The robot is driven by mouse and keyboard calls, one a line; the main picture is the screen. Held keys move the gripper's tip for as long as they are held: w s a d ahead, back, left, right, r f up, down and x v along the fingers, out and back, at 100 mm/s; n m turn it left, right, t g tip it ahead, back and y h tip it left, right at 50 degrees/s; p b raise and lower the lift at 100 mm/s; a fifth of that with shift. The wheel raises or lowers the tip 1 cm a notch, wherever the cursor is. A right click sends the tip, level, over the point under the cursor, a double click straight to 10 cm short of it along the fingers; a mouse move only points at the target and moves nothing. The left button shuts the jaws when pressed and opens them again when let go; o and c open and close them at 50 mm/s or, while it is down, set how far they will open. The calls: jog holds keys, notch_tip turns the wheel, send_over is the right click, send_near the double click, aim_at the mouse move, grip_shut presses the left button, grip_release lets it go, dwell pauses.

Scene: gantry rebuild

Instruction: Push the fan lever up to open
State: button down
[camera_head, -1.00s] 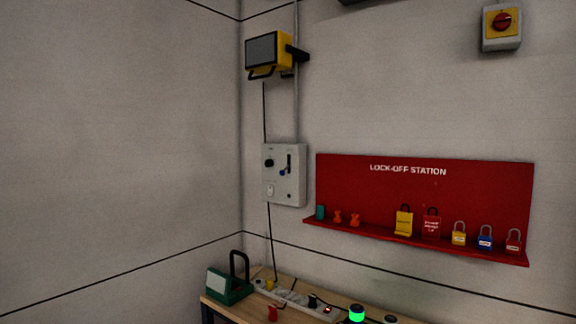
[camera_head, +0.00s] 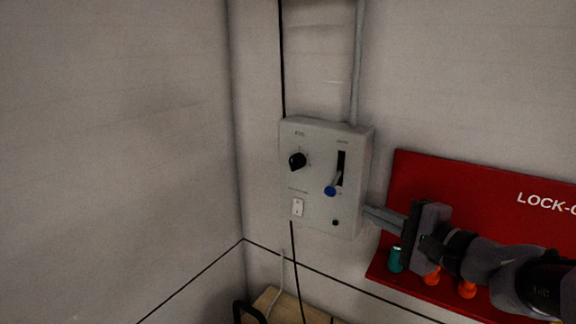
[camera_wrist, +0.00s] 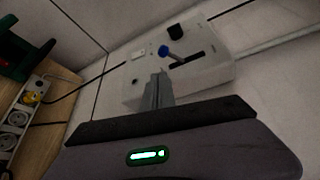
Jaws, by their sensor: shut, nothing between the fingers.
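The fan lever (camera_head: 330,191) has a blue round knob and sits at the lower end of a dark vertical slot (camera_head: 341,160) on a grey control box (camera_head: 316,219). The knob also shows in the wrist view (camera_wrist: 163,51), standing out from the box beyond my fingertips. My gripper (camera_head: 370,212) comes in from the right with its fingers together and empty. The fingertips are near the box's lower right edge, right of and a little below the knob. They look apart from the lever. The gripper also shows in the wrist view (camera_wrist: 158,80).
The box also carries a black rotary knob (camera_head: 297,161), a white rocker switch (camera_head: 297,207) and a small dark button (camera_head: 335,222). The red lock-off board (camera_head: 408,172) is behind my arm, with a teal item (camera_head: 396,259) on its shelf. A wooden bench (camera_head: 312,310) stands below.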

aim_at(334, 183)
jog(key=x, duration=0.6)
jog(key=r+p+x, duration=0.1)
jog(key=x, duration=0.2)
jog(key=shift+w+d+f, duration=0.1)
jog(key=shift+w, duration=0.1)
